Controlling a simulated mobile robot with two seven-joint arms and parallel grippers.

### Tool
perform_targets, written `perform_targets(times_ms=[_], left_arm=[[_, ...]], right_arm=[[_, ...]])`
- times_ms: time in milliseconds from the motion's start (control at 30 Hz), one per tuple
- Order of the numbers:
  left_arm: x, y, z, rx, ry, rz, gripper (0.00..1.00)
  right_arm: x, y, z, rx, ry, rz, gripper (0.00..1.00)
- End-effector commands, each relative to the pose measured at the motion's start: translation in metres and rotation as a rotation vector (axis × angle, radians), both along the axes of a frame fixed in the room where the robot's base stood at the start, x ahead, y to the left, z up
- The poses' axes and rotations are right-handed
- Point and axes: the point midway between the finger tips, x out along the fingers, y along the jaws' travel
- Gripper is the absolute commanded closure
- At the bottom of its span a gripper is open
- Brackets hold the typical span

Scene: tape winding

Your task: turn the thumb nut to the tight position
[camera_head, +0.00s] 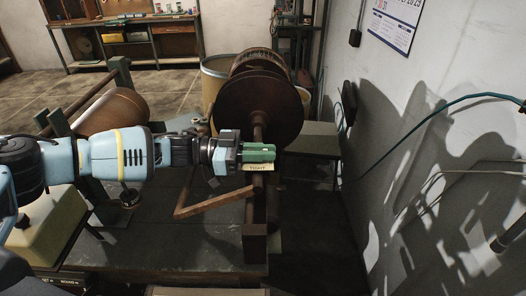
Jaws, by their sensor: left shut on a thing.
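My left gripper (268,152) reaches in from the left with its green fingers shut at the near end of the brown spindle. The thumb nut is hidden behind the fingers, so its angle cannot be made out. A small pale label reading "TIGHT" (257,167) shows just below the fingers. The large brown reel (245,105) stands on the spindle directly behind the gripper. My right gripper is not in view.
A brown angled bar (212,196) and an upright post (255,244) stand below the gripper on the dark bench top (170,245). A copper-coloured roll (117,110) lies at left. A tan drum (214,75) stands behind the reel. A white wall (440,80) bounds the right side.

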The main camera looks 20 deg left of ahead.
Motion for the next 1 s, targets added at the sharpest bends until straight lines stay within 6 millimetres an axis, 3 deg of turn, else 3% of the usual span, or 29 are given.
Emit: perform_targets(times_ms=[367, 1000], left_arm=[[-0.001, -0.001, -0.008, -0.001, 0.007, -0.253, 1.00], [-0.008, 0.000, -0.009, -0.002, 0.007, -0.822, 1.00]], right_arm=[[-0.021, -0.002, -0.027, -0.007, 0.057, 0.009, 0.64], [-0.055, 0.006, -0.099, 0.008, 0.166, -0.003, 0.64]])
